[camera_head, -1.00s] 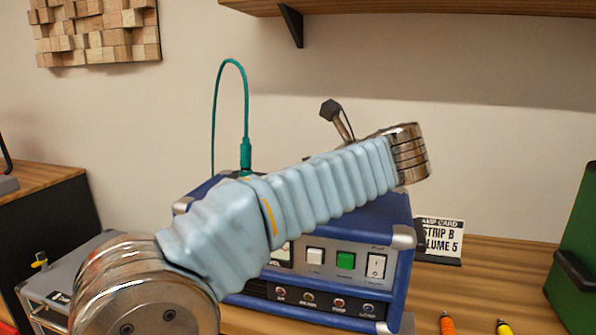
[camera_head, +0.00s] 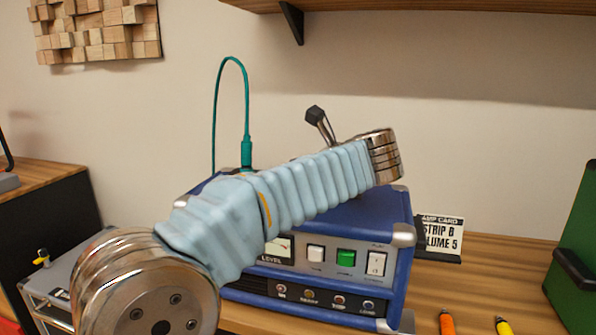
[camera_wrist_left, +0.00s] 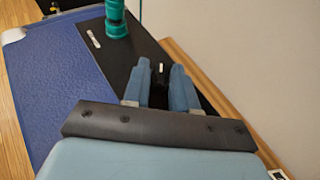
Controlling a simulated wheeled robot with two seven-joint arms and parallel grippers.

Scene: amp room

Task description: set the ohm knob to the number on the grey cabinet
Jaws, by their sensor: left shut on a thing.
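The blue amp (camera_head: 350,212) stands on the wooden bench with its front panel facing me. In the left wrist view its blue top (camera_wrist_left: 55,80) borders a black rear panel (camera_wrist_left: 118,55). My left gripper (camera_wrist_left: 160,70) is down at this panel, its two blue-grey fingers closed around a small dark knob (camera_wrist_left: 160,67) with a white mark. I cannot read any scale or label around it. In the head view my left arm crosses in front of the amp and hides part of it; the gripper is hidden there. My right gripper is not in view.
A teal cable plug (camera_head: 246,153) stands up from the amp's back, also close beside the fingers in the wrist view (camera_wrist_left: 116,22). A grey case (camera_head: 85,265) is at left, with no number readable. A green box (camera_head: 578,255) is at right.

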